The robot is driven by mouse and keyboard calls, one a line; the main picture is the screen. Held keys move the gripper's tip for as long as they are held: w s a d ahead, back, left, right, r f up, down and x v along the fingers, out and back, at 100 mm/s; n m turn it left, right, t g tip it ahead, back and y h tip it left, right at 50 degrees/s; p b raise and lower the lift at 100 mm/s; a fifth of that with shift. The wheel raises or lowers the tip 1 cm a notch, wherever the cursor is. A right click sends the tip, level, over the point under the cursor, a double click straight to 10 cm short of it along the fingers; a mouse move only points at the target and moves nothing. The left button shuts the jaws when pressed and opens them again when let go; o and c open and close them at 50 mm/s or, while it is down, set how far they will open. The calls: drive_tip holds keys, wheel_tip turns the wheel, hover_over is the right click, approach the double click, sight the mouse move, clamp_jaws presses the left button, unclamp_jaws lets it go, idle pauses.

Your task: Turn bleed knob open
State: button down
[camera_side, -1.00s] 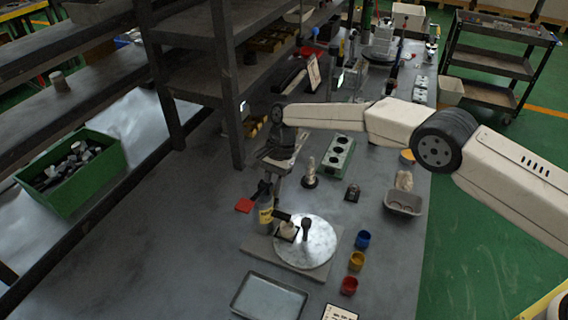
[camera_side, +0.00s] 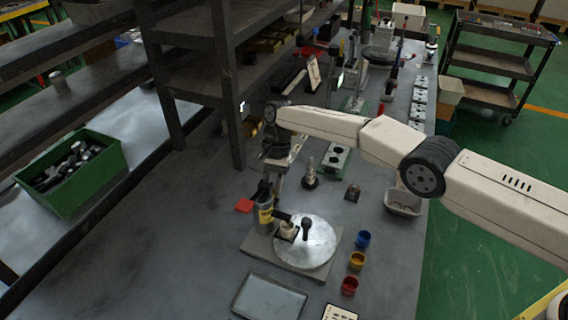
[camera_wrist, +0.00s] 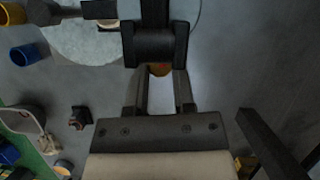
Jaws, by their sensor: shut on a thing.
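The valve unit stands on a square base plate (camera_side: 258,245). My gripper (camera_side: 268,190) points down just above the cylinder. In the wrist view, my gripper (camera_wrist: 157,62) is shut on a dark part, apparently the bleed knob (camera_wrist: 155,45). The disc (camera_wrist: 80,40) lies at the upper left. The knob's turn angle is unclear.
A red pad (camera_side: 244,206) lies left of the unit. Blue (camera_side: 363,239), yellow (camera_side: 357,261) and red (camera_side: 349,285) cups stand to the right. A shallow tray (camera_side: 268,298) lies in front. A dark shelf post (camera_side: 228,90) rises behind left. The bench at left front is clear.

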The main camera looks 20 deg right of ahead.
idle(0.3)
drive_tip(key=shift+c, duration=2.3)
unclamp_jaws()
drive_tip(key=shift+r, duration=0.2)
drive_tip(key=shift+v, duration=1.2)
wheel_tip(320, 180, up, 7)
drive_tip(key=shift+w+d+r, duration=0.1)
